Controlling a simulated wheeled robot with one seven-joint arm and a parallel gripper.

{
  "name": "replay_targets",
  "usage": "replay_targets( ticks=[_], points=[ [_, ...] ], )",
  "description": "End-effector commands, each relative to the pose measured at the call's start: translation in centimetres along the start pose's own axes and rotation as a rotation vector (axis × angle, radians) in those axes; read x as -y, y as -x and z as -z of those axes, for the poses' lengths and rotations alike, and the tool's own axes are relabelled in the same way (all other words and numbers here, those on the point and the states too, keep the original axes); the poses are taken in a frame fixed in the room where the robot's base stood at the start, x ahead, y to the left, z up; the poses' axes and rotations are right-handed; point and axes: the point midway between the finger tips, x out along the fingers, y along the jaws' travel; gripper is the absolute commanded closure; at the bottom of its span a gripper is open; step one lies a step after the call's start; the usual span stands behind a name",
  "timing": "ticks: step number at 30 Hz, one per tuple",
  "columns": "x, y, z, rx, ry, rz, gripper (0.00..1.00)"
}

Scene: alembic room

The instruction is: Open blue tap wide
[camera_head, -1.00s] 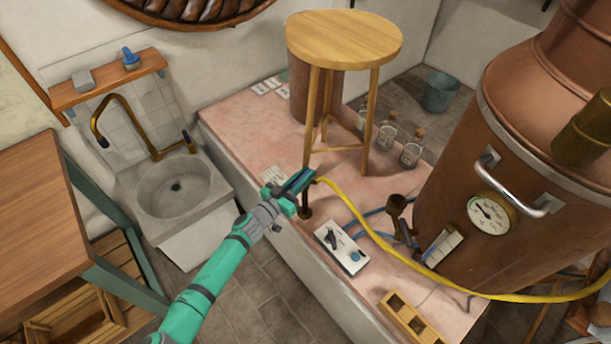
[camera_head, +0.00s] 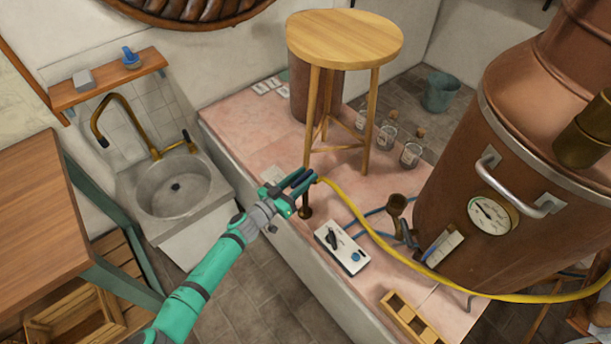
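My gripper (camera_head: 307,176) is at the near edge of the pink platform, at the top of a short dark post (camera_head: 305,211) beside the yellow hose's end. Its two dark teal fingers show side by side with a narrow gap, and I see nothing held between them. I cannot make out a blue tap handle for sure; one at the top of the post would be hidden by the fingers. A blue hose (camera_head: 373,212) lies on the platform behind the yellow hose (camera_head: 352,210). I cannot tell whether the fingers touch the post.
The wooden stool (camera_head: 344,39) stands behind my gripper. The copper still (camera_head: 458,170) fills the right. A stone sink (camera_head: 172,190) with a brass faucet is left. Open floor lies between sink and platform.

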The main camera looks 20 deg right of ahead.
Motion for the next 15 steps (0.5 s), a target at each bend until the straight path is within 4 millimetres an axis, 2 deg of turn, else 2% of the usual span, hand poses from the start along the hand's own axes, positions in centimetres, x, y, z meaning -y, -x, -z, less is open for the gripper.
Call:
replay_targets(
  ticks=[9,15],
  points=[
    [0.2,5.7,0.1,0.0,-0.001,0.004,0.67],
    [0.1,8.6,0.0,0.0,0.0,0.002,0.67]
  ],
)
